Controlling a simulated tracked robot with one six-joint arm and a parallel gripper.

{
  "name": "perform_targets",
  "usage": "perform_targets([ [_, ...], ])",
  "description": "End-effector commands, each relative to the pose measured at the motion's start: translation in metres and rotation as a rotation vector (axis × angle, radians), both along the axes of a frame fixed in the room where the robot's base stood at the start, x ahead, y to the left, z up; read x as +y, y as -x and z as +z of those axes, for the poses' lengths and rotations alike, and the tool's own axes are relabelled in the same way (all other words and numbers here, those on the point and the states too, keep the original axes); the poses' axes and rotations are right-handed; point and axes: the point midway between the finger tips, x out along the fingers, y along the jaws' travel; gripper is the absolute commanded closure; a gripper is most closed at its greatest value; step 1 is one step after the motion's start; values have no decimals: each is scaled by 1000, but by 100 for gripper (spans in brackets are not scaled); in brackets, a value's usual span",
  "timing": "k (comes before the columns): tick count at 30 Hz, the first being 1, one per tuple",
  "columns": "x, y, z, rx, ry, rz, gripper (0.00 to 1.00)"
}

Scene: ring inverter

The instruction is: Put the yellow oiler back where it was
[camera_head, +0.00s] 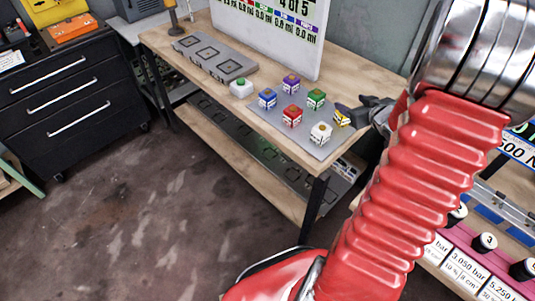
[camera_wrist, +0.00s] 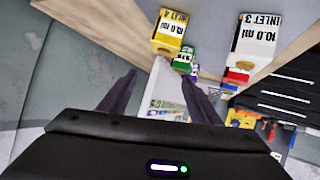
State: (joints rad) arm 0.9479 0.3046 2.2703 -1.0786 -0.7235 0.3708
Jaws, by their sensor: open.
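The yellow oiler (camera_head: 342,118) is a small block at the right edge of the grey plate (camera_head: 262,124) on the wooden bench. Part of the oiler is hidden in the head view by the arm and gripper.
A white oiler (camera_head: 320,133), red oiler (camera_head: 292,116), green oiler (camera_head: 316,98), blue oiler (camera_head: 267,98) and purple oiler (camera_head: 291,84) stand nearby on the plate. A green-button box (camera_head: 241,88) sits left. A white display board (camera_head: 275,32) stands behind.

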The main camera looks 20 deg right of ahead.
Motion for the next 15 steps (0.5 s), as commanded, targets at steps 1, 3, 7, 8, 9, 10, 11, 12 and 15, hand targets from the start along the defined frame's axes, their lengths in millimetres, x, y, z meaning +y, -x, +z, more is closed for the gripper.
perform_targets([
  [1,7,-7,12,12,26,-10,43],
  [3,15,-11,26,36,54,-36,43],
  [7,32,-17,50,75,93,-80,43],
  [8,37,-17,55,83,100,-90,43],
  [9,44,-18,62,95,108,-103,43],
  [10,49,-18,68,103,112,-112,43],
  [11,54,-17,73,112,115,-122,43],
  [12,62,-16,79,123,119,-132,43],
  [15,83,-12,94,151,121,-156,43],
])
